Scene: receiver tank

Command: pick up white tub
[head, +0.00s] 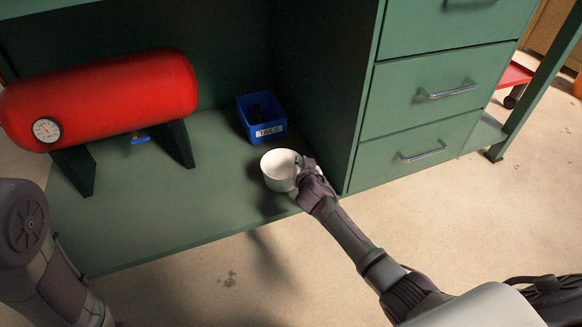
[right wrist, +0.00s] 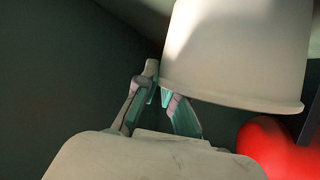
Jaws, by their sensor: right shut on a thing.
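The white tub (head: 278,172) is at the front edge of the green bench's lower shelf, in front of the blue bin. Its open top faces up in the head view. My right gripper (head: 301,172) is shut on the tub's right side, at the rim. In the right wrist view the tub (right wrist: 238,45) fills the upper right, and the gripper's fingers (right wrist: 157,92) meet at its rim. I cannot tell whether the tub's base touches the shelf. My left arm shows at the lower left of the head view, but its gripper is out of view.
A red tank (head: 100,100) with a gauge stands on the left of the green shelf (head: 165,210). A blue bin (head: 262,118) labelled TAILS sits behind the tub. The drawer cabinet (head: 420,100) rises close on the right. Open shelf lies left of the tub.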

